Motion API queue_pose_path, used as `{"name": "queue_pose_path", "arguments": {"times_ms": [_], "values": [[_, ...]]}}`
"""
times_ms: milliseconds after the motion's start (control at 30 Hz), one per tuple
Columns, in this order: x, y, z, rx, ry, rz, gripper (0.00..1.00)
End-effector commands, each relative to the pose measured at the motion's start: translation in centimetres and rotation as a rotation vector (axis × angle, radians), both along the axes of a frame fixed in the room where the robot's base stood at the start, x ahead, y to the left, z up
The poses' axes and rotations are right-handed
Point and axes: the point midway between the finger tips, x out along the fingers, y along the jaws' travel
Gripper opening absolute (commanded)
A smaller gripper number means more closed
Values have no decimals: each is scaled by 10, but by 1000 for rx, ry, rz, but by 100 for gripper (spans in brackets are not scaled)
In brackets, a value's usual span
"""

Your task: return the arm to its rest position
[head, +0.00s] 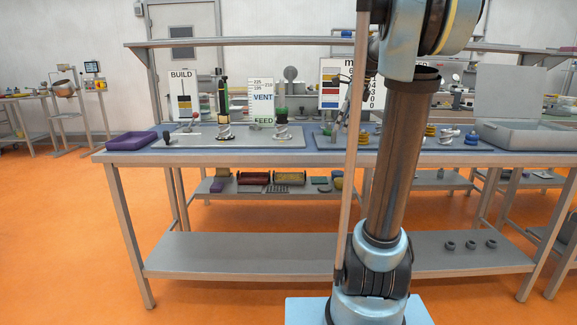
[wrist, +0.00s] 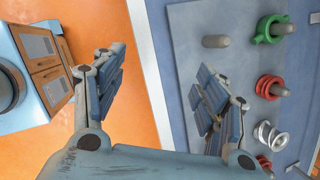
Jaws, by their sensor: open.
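In the wrist view my gripper (wrist: 163,60) has its two fingers wide apart with nothing between them. It is over the bench edge, with orange floor showing beyond the left finger. My arm (head: 393,160) stands upright in front of the bench in the head view and hides part of it. I cannot clearly make out the gripper there. The bench (head: 240,149) carries a left post (head: 223,100) and a right post (head: 281,110), each with a silver screw piece at its foot.
The wrist view shows a grey plate (wrist: 200,20) with a bare peg (wrist: 215,41), a green ring (wrist: 262,30), a red ring (wrist: 263,87) and a silver screw piece (wrist: 270,136). In the head view a purple tray (head: 131,141) and a grey box (head: 515,133) sit at the bench ends.

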Motion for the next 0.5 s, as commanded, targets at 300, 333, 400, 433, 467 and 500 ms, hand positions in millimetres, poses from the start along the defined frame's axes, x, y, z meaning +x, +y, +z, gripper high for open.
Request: {"name": "queue_pose_path", "arguments": {"times_ms": [300, 333, 400, 433, 467, 500], "values": [[-96, 18, -51, -176, -74, 472, 66], [-106, 19, -57, -194, -81, 526, 66], [-128, 22, -72, -236, -96, 645, 66], [-138, 23, -79, -253, -103, 698, 66], [-147, 24, -86, -271, -108, 749, 66], [-159, 25, -95, -294, -116, 819, 66]]}}
